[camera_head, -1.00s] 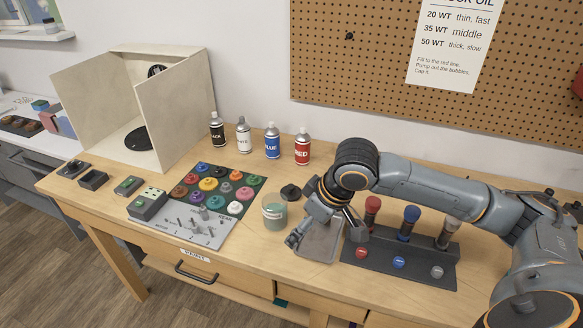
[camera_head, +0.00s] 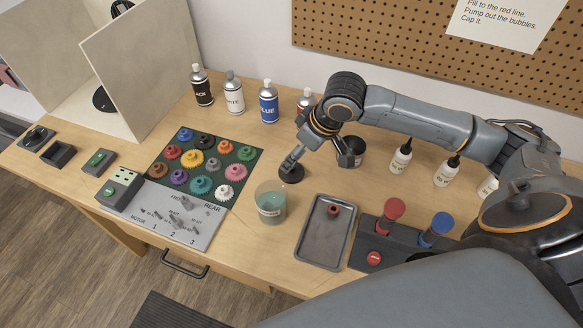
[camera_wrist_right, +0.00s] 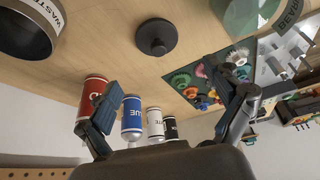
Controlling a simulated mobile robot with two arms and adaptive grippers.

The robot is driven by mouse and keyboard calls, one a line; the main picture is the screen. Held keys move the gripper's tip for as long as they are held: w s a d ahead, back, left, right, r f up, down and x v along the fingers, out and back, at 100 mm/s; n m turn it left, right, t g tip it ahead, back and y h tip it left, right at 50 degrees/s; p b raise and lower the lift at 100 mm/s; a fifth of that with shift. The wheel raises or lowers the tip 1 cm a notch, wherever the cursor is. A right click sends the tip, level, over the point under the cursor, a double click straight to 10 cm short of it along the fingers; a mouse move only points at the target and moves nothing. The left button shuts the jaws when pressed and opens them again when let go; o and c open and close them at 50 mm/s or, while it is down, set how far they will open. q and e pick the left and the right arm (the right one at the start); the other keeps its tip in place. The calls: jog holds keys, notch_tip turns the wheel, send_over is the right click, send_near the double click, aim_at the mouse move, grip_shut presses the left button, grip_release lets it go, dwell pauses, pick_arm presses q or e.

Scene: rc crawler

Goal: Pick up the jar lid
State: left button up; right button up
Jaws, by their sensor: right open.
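The jar lid, a small black disc with a knob (camera_head: 291,174), lies on the wooden table behind the greenish glass jar (camera_head: 270,208). In the right wrist view the lid (camera_wrist_right: 157,38) lies alone on the wood, with its knob showing. My right gripper (camera_head: 318,162) is open and empty above the table by the lid. In the head view its left finger overlaps the lid's back edge. In the right wrist view the open fingers (camera_wrist_right: 172,100) are apart from the lid. My left gripper is not in view.
A dark waste cup (camera_wrist_right: 28,35) stands near my right gripper. Spray cans (camera_head: 268,102) stand at the back. The gear mat (camera_head: 205,165) lies left, a grey tray (camera_head: 310,243) in front right. White bottles (camera_head: 400,160) stand right, under my arm.

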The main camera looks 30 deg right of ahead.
aim_at(291, 170)
jog(key=x, duration=0.2)
jog(key=shift+w+f, duration=0.25)
jog(key=shift+f, duration=0.1)
jog(key=shift+w+f, duration=0.15)
jog(key=shift+f, duration=0.35)
jog(key=x, duration=0.1)
jog(key=p+x, duration=0.1)
jog(key=x, duration=0.1)
jog(key=shift+s+a+f+p, duration=0.1)
jog(key=shift+s+f+p, duration=0.2)
jog(key=shift+w+f, duration=0.25)
jog(key=shift+f, duration=0.3)
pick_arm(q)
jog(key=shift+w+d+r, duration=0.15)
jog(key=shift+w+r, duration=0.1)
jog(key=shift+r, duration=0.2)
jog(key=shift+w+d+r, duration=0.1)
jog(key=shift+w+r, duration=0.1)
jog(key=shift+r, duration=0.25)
pick_arm(e)
jog(key=shift+s, duration=0.1)
jog(key=c, duration=1)
